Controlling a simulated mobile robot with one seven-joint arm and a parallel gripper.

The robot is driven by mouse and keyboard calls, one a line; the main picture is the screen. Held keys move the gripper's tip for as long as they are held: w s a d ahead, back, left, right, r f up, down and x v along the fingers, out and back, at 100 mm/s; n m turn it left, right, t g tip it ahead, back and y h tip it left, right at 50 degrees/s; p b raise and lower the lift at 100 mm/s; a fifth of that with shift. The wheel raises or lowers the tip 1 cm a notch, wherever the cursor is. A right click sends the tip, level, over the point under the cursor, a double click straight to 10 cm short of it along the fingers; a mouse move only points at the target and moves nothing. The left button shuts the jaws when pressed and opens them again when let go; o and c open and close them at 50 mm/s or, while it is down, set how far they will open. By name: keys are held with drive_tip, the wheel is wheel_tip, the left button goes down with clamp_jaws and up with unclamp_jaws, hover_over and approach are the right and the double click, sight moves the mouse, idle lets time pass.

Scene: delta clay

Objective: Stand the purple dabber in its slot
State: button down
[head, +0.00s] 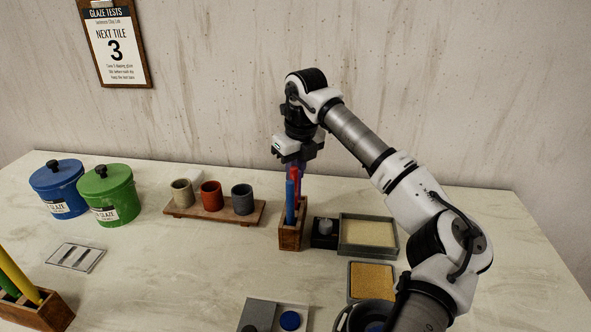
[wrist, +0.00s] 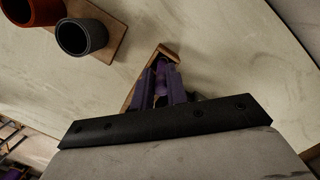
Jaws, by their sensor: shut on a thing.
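My gripper (head: 294,166) is above the small wooden holder (head: 290,238), pointing down, and is shut on the purple dabber. The purple dabber (wrist: 164,76) shows between the two fingers in the wrist view, over the holder's wooden rim (wrist: 166,51). In the head view it is mostly hidden by the gripper and the other dabbers. A blue dabber (head: 289,203) and a red dabber (head: 296,181) stand in the holder, close below and in front of my gripper. I cannot tell how far the purple dabber's lower end is inside its slot.
A wooden board (head: 243,219) with three cups is left of the holder. A small dark tray (head: 323,243) and a grey-rimmed tray (head: 394,243) are close on its right. A cork-coloured pad (head: 371,280) lies in front. Green (head: 110,198) and blue (head: 62,190) glaze pots stand at left.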

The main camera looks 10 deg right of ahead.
drive_tip(key=c, duration=1.3)
unclamp_jaws()
drive_tip(key=shift+r, duration=0.15)
drive_tip(key=shift+r+p, duration=2.4)
drive_tip(key=shift+r, duration=1)
drive_tip(key=shift+a, duration=0.1)
